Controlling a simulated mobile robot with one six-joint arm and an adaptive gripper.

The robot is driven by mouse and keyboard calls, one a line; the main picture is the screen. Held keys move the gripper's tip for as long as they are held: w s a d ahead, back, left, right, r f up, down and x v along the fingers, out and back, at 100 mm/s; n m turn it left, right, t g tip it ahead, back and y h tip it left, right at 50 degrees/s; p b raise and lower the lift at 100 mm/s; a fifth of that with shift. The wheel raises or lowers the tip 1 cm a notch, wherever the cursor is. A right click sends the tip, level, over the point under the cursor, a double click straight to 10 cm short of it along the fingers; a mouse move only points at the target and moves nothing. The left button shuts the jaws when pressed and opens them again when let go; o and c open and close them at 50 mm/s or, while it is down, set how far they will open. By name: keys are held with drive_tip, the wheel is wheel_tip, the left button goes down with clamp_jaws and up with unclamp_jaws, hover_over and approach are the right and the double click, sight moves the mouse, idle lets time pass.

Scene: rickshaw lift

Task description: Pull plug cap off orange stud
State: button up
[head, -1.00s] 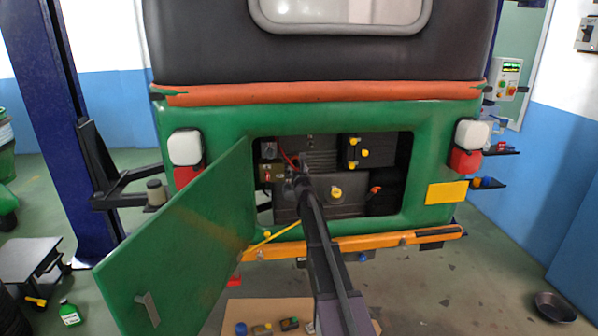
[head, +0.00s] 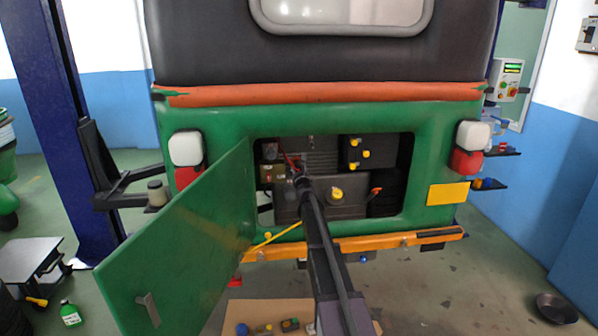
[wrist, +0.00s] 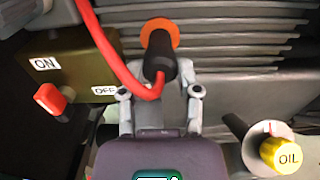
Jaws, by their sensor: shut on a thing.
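The orange stud (wrist: 158,28) shows in the wrist view as an orange disc on the ribbed grey engine. The black plug cap (wrist: 159,66) is in front of it, overlapping its lower part, with a red cable (wrist: 112,60) joined to its near end. I cannot tell whether there is a gap between cap and stud. My gripper (wrist: 160,75) has a finger on each side of the cap and is shut on it. In the head view my arm reaches into the open engine bay and hides the cap and stud.
A red ON/OFF switch (wrist: 54,100) is left of my gripper, and a yellow OIL cap (wrist: 281,155) is at lower right. The open green door (head: 185,240) stands left of my arm. The bay's green frame (head: 425,170) surrounds the opening.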

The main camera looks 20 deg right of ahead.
sight(299, 168)
drive_tip(key=shift+s, duration=0.15)
drive_tip(key=shift+v, duration=1.9)
drive_tip(key=shift+r, duration=0.15)
